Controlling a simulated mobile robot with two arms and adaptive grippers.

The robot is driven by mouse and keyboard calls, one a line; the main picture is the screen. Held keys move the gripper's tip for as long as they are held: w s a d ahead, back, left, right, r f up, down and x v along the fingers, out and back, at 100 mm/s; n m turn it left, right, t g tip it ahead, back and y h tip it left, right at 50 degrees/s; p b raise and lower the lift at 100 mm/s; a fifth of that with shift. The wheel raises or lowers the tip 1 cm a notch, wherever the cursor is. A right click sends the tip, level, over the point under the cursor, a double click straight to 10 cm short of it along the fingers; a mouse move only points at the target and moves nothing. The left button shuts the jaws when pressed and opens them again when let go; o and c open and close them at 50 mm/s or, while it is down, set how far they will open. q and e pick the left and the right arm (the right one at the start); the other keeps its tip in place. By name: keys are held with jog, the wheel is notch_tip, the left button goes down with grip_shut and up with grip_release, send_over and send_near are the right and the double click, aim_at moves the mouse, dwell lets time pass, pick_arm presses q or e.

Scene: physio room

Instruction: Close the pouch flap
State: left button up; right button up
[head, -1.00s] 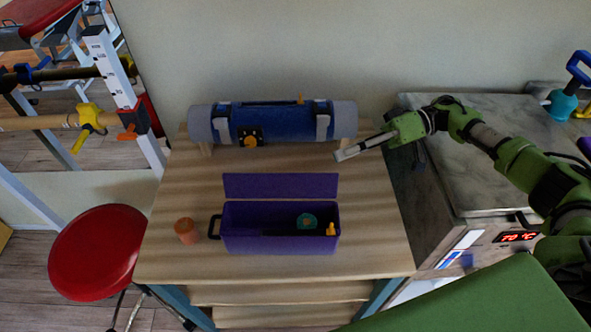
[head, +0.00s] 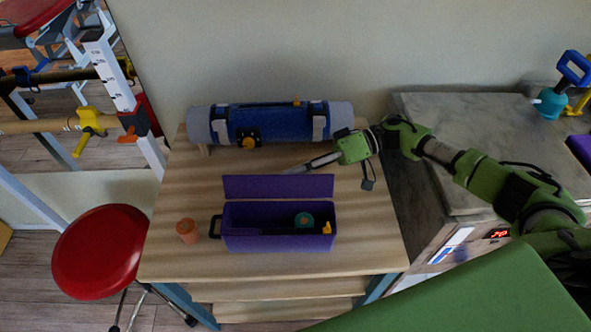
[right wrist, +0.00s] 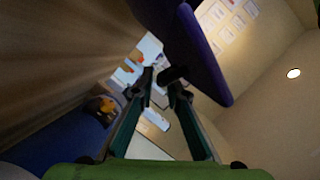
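The purple pouch (head: 280,243) sits open on the wooden table. Its flap (head: 278,187) extends behind it toward the back, away from the opening. A teal round thing (head: 304,220) and a small yellow thing (head: 326,228) show inside the pouch. My right gripper (head: 287,171) is just behind the flap's back edge, pointing left; I cannot tell whether it touches the flap. In the right wrist view its two fingers (right wrist: 162,88) stand slightly apart with nothing held between them, and a purple panel, likely the flap (right wrist: 200,55), is close above. My left gripper is out of view.
A rolled blue mat (head: 270,121) lies along the table's back. An orange jar (head: 188,231) stands left of the pouch beside its black handle. A red stool (head: 100,250) is left of the table (head: 365,235). A grey-topped unit (head: 470,120) stands at right.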

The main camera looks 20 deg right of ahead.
grip_shut()
jog(key=shift+r, duration=0.1)
